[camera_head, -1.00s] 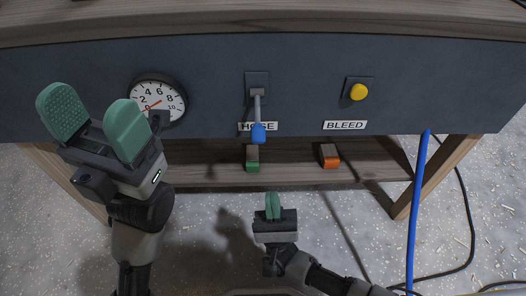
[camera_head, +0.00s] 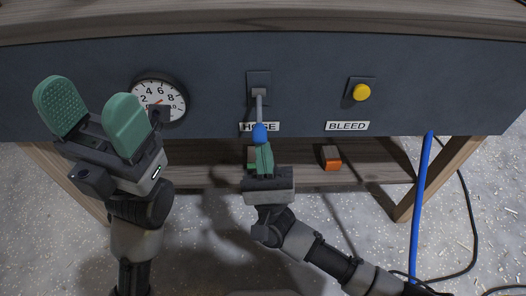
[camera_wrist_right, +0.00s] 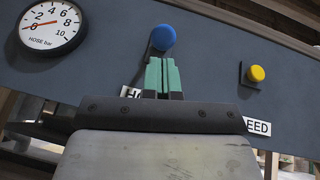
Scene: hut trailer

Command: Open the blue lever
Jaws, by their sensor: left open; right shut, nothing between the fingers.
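The blue lever (camera_head: 260,132) has a grey shaft hanging down from its mount on the dark panel and a blue knob at its lower end, over the HOSE label. The knob (camera_wrist_right: 163,37) also shows in the right wrist view, just beyond the fingertips. My right gripper (camera_head: 261,148) is shut and empty, its green fingers just below the knob; I cannot tell whether they touch it. My left gripper (camera_head: 94,98) is open and empty, in front of the panel's left part beside the gauge.
A round gauge (camera_head: 160,98) sits left of the lever, and a yellow BLEED button (camera_head: 361,92) sits right of it. An orange-and-brown block (camera_head: 331,158) lies on the shelf below. A blue hose (camera_head: 421,205) hangs at the right. The panel between lever and button is clear.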

